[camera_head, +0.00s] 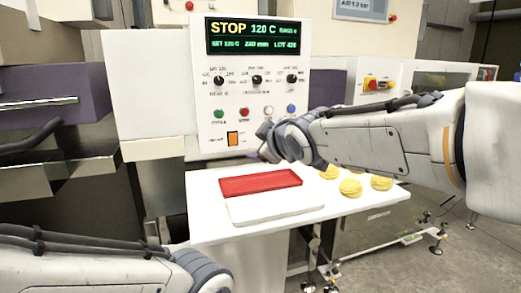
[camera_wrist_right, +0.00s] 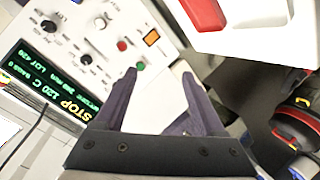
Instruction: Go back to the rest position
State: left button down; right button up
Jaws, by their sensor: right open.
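My right gripper (camera_head: 270,142) hangs in front of the lower part of the control panel (camera_head: 206,100), above the white table (camera_head: 209,225). The right wrist view shows its two dark fingers (camera_wrist_right: 158,75) apart, with nothing between them. Of my left arm, only links show at the lower left of the head view. Its gripper is outside the frame. The panel's display (camera_head: 255,37) reads STOP and 120 C.
A red tray (camera_head: 260,183) lies on the table behind a white slab (camera_head: 275,206). Several yellow round pieces (camera_head: 350,188) lie right of it, below my right forearm. The panel carries knobs (camera_head: 257,80), a green button (camera_head: 219,114), a red button (camera_head: 244,113) and an orange switch (camera_head: 233,139).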

jog(key=s+f+m+g+h, duration=0.1)
jog(key=s+f+m+g, duration=0.35)
jog(key=s+f, duration=1)
jog(key=s+d+f+m+g+h, duration=0.1)
jog(key=s+d+f+g, duration=0.1)
jog(key=s+f+g, duration=0.5)
jog(key=s+d+f+g+h, duration=0.15)
jog(key=s+f, duration=0.25)
jog(key=s, duration=0.7)
notch_tip(320, 180, up, 14)
jog(key=s+d+p, duration=0.1)
jog(key=p, duration=1.3)
jog(key=shift+s, duration=0.2)
